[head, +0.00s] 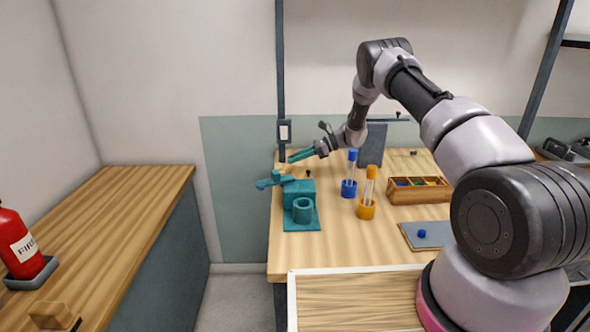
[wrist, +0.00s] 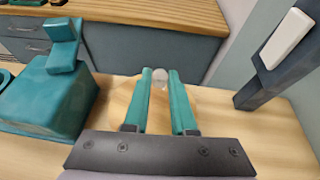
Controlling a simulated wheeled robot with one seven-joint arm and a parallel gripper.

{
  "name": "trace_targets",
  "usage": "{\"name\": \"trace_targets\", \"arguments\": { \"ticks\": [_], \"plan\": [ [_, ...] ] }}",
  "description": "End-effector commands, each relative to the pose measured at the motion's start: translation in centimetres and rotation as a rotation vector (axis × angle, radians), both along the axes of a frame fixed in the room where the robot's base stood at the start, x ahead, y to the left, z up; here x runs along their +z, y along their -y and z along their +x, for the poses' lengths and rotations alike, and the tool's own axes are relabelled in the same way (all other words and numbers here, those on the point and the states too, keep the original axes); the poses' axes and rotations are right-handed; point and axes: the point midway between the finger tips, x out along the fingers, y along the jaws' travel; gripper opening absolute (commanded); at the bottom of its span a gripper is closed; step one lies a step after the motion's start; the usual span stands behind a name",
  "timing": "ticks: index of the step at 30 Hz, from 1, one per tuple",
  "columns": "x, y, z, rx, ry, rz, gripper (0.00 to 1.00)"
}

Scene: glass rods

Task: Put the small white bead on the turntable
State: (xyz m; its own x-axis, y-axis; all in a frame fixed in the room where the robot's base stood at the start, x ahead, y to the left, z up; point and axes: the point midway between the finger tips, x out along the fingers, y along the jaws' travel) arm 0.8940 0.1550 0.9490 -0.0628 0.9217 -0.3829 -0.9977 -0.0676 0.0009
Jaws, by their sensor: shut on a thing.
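My gripper (head: 291,159) reaches over the far left of the wooden workbench, above and behind a teal apparatus (head: 299,192). In the wrist view my two teal fingers (wrist: 160,77) are shut on the small white bead (wrist: 159,74), which shows pale and round between their tips. I cannot make out the bead in the head view. A pale tan, rounded surface (wrist: 205,101) shows under the fingers in the wrist view; I cannot tell for sure whether it is the turntable. The teal apparatus also shows at the left of the wrist view (wrist: 45,98).
A blue-based rod holder (head: 349,188) and an orange one (head: 366,210) stand right of the apparatus. A dark post (head: 281,80) rises close behind my gripper.

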Motion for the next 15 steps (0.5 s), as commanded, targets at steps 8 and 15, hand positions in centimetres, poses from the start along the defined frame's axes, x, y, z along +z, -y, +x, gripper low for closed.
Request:
{"name": "trace_targets", "arguments": {
  "ticks": [8,15],
  "plan": [
    [-3.0,-0.1,0.0,0.000,-0.001,0.000,0.00],
    [-4.0,0.0,0.0,-0.001,0.001,0.000,0.00]
  ]
}}
